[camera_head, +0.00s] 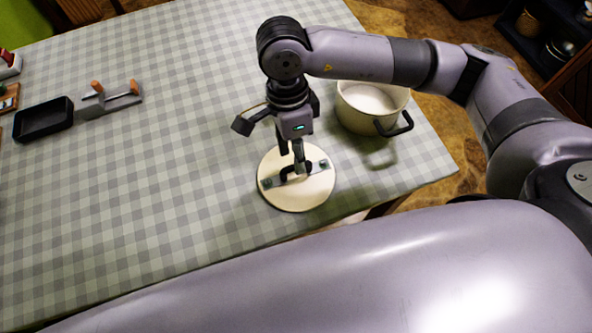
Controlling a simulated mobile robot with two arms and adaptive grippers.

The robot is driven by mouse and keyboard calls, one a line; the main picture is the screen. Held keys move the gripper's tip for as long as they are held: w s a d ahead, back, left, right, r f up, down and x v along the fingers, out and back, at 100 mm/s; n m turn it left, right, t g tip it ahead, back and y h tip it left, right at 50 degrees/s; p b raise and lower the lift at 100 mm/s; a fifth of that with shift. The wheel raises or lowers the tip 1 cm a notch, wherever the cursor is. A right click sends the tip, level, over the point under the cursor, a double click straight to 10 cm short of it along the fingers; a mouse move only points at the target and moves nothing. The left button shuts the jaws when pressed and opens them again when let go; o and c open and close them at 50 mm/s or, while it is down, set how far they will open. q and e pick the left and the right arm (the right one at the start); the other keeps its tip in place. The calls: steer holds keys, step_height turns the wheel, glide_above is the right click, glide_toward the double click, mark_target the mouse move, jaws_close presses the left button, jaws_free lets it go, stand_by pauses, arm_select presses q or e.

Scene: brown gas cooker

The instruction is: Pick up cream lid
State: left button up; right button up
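The cream lid (311,193) is a round, pale disc near the front right edge of the checked table. It has a dark handle on a grey strip across its middle. My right gripper (293,164) points down over the lid, with its fingertips at the handle. The fingers overlap the handle in this view, so I cannot tell whether they are shut on it. The lid looks flat and seems to lie on the table. My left gripper is not in view.
A cream pot (358,120) with a dark handle stands open just behind and right of the lid. A black tray (43,120) and a grey holder with orange-handled items (109,100) lie at the left. The middle of the table (150,190) is clear.

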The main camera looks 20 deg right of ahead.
steer(key=f, duration=0.2)
steer(key=s+f, duration=0.1)
steer(key=f, duration=0.1)
steer(key=shift+f, duration=0.1)
steer(key=shift+c, duration=0.3)
jaws_close()
stand_by(0.4)
